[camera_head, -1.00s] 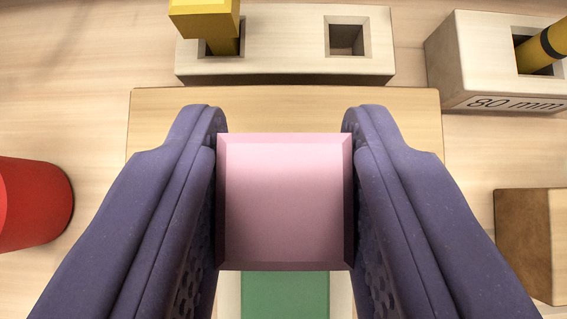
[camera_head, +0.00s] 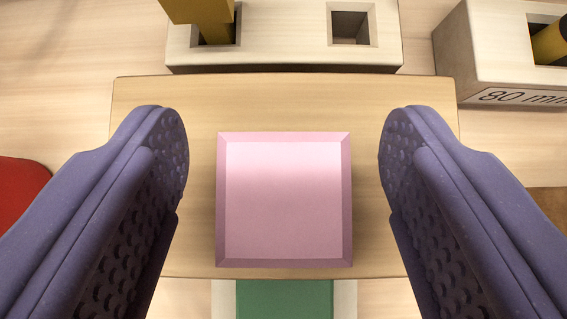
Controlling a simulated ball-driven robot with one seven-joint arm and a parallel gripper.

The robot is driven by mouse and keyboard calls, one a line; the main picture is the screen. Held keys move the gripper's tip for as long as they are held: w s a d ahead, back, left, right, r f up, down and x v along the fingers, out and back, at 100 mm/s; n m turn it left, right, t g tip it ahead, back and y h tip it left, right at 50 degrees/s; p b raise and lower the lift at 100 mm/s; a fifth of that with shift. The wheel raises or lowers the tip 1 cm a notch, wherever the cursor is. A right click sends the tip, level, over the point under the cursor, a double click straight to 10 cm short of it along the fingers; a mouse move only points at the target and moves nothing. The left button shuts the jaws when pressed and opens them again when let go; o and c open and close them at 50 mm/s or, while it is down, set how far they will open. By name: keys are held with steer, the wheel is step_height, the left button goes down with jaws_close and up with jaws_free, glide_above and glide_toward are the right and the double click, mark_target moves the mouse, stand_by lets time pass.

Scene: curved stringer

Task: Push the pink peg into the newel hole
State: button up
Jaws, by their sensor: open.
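The pink peg (camera_head: 284,200) shows as a square, bevelled pink top in the middle of the view. It is over the pale wooden block (camera_head: 140,110), which I take to be the newel; the peg hides any hole under it, and I cannot tell how deep it sits. My gripper (camera_head: 284,165) is open. Its two purple padded fingers stand to the left and right of the peg, with a clear gap on each side.
A pale block (camera_head: 285,45) with two square holes is behind; a yellow peg (camera_head: 214,22) stands in its left hole. A block marked 80 mm (camera_head: 480,60) is at the right. A red object (camera_head: 18,195) is left, and a green piece (camera_head: 284,299) is in front.

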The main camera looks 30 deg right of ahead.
steer(key=p+v, duration=0.4)
steer(key=v, duration=0.3)
steer(key=shift+s+r+p, duration=0.25)
steer(key=shift+p, duration=0.1)
steer(key=shift+a, duration=0.15)
